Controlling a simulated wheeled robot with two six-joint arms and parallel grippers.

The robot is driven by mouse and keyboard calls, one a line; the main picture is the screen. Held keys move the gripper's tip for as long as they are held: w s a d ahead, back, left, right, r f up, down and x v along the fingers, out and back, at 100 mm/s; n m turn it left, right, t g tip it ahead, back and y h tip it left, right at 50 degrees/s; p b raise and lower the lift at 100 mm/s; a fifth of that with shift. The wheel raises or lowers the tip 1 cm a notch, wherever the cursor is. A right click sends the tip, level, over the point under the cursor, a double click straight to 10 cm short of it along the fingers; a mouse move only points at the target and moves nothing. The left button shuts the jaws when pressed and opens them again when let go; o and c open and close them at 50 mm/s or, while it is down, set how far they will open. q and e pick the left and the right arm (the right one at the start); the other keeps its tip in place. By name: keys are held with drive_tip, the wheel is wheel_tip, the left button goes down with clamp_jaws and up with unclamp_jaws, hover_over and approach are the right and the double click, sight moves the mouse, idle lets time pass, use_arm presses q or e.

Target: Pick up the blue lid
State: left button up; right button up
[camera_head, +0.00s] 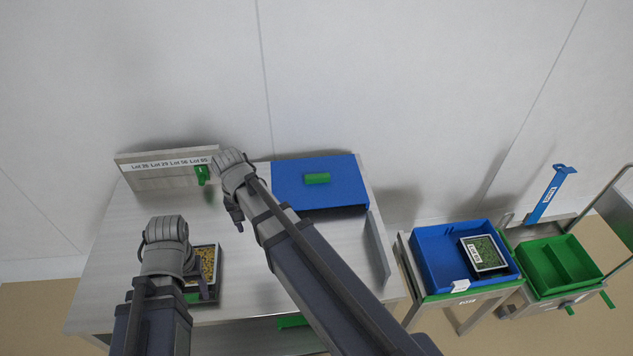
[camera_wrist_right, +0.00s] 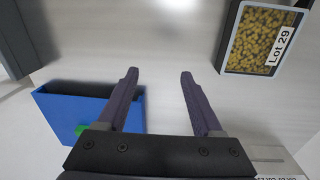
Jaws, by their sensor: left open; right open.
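The blue lid (camera_head: 345,186) is a broad blue cover with a green handle (camera_head: 317,178) on top, at the back right of the steel table. It also shows in the right wrist view (camera_wrist_right: 70,108) at lower left, partly hidden by my gripper. My right gripper (camera_head: 239,222) is over the table, left of the lid and apart from it; in its wrist view its two fingers (camera_wrist_right: 159,76) are spread with nothing between them. My left gripper (camera_head: 203,284) is at the front left, by a black tray, open; its fingers are partly hidden.
The black tray (camera_head: 217,262) of yellow pieces, labelled Lot 29 in the wrist view (camera_wrist_right: 262,40), sits on the table. A lot board (camera_head: 165,170) with a green tag stands at the back left. A blue crate (camera_head: 430,262) holding a sealed tray and a green bin (camera_head: 560,268) stand right.

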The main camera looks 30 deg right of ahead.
drive_tip(key=w+d+m, duration=0.9)
drive_tip(key=w+d, duration=0.1)
drive_tip(key=d, duration=0.4)
drive_tip(key=m+b, duration=0.1)
drive_tip(key=m, duration=0.7)
hover_over(316, 176)
drive_tip(key=shift+s+a+f+y, duration=0.1)
drive_tip(key=shift+a+f+y, duration=0.1)
drive_tip(key=shift+f+y, duration=0.35)
drive_tip(key=shift+f+m+b, duration=0.3)
drive_tip(key=shift+f+b, duration=1.15)
drive_tip(key=shift+f, duration=0.1)
use_arm(q)
wheel_tip(316, 176, down, 9)
drive_tip(key=b, duration=0.5)
drive_tip(key=shift+f, duration=0.15)
use_arm(e)
drive_tip(key=f, duration=0.5)
drive_tip(key=shift+d+f, duration=0.1)
drive_tip(key=shift+d, duration=0.15)
drive_tip(key=shift+c, duration=0.3)
clamp_jaws()
